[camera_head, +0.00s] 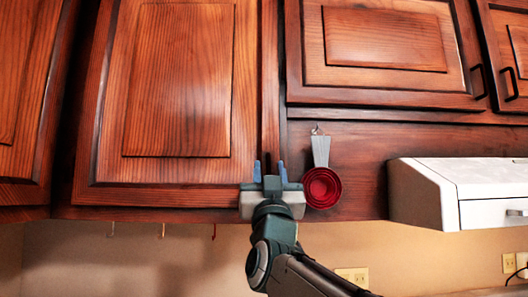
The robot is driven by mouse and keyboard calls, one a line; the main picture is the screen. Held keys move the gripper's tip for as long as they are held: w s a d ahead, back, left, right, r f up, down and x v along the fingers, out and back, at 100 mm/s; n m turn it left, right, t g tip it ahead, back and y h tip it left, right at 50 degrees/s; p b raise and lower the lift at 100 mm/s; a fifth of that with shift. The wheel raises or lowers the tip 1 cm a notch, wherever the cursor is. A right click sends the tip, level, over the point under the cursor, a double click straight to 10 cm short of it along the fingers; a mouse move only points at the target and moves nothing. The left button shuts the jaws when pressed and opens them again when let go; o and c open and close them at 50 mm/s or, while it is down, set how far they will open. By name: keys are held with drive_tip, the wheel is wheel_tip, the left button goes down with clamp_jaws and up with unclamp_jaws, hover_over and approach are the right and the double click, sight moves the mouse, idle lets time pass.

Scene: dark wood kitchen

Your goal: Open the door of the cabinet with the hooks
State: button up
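The large cabinet door (180,75) at upper left is wood with a raised panel, and it looks closed. Several small hooks (163,230) hang from the underside of this cabinet. My gripper (270,170) is at the lower right corner of this door, pointing up at the cabinet front. Its two blue-grey fingers stand apart, one on each side of a narrow dark strip near the door's right edge. I cannot tell whether the fingers touch the wood. No handle shows on this door; the gripper hides part of its lower right corner.
Red measuring cups (322,187) hang from a hook just right of my gripper. A white range hood (455,190) juts out at right. Other closed cabinet doors (390,45) with black handles (481,82) are at upper right.

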sight(269, 165)
drive_tip(key=shift+p+x, duration=0.5)
drive_tip(key=shift+x, duration=1.1)
clamp_jaws()
drive_tip(key=shift+s, duration=0.15)
